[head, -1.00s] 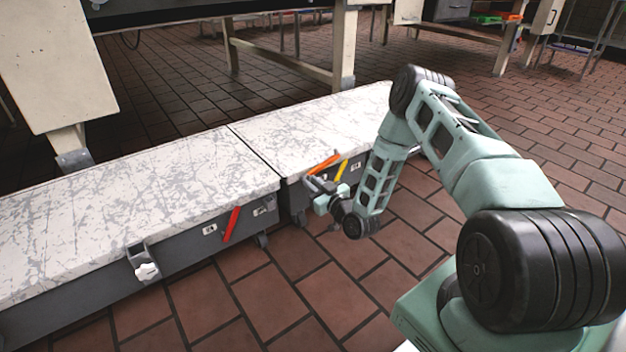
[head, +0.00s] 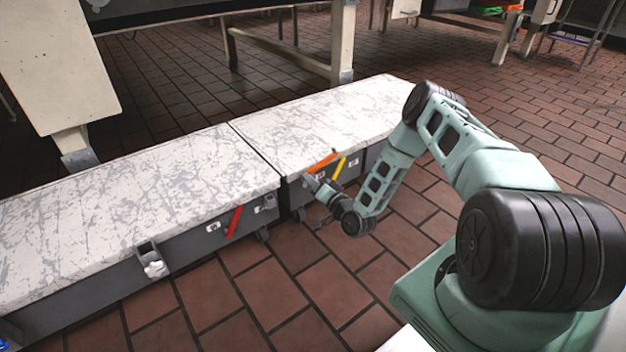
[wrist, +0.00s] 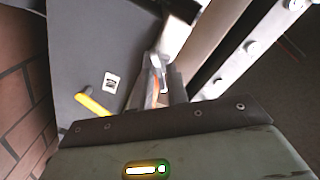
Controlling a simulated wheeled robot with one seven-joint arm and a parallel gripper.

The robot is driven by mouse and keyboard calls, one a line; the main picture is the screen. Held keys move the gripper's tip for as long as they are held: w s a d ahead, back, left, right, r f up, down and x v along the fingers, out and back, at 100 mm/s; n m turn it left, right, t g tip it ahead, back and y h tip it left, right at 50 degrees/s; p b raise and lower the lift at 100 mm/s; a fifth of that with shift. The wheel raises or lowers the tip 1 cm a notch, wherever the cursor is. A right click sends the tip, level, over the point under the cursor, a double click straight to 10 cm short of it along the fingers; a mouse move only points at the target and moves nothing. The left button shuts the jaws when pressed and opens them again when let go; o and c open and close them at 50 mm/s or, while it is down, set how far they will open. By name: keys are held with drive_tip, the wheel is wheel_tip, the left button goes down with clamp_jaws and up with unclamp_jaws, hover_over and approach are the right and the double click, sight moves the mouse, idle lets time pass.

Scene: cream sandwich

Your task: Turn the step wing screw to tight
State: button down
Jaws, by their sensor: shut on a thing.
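A low step unit with a white scuffed top (head: 330,115) and a dark front stands on the floor. My gripper (head: 318,187) is at the front of its right section, low and beside an orange lever (head: 322,162) and a yellow lever (head: 339,168). It is shut on what seems to be the step wing screw, which is mostly hidden by the fingers. The wrist view shows a pale metal bracket (wrist: 178,36) just beyond the fingers, and the yellow lever (wrist: 95,105) to the left. Another white wing screw (head: 155,269) sits on a bracket on the left section.
A red lever (head: 234,221) is on the left section's front. A seam divides the two tops. Brown tile floor (head: 270,300) is open in front. Cream machine legs (head: 343,45) stand behind the step.

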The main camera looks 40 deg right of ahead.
drive_tip(key=shift+s+f+m, duration=0.1)
drive_tip(key=shift+f+m, duration=0.05)
drive_tip(key=shift+m, duration=1.8)
drive_tip(key=shift+f+m, duration=0.1)
drive_tip(key=shift+m, duration=1.85)
drive_tip(key=c, duration=1.6)
unclamp_jaws()
drive_tip(key=shift+o, duration=0.2)
drive_tip(key=shift+p, duration=0.35)
drive_tip(key=s+p, duration=0.5)
drive_tip(key=s, duration=1.2)
drive_tip(key=shift+s+d+p, duration=0.2)
drive_tip(key=shift+d+p, duration=0.1)
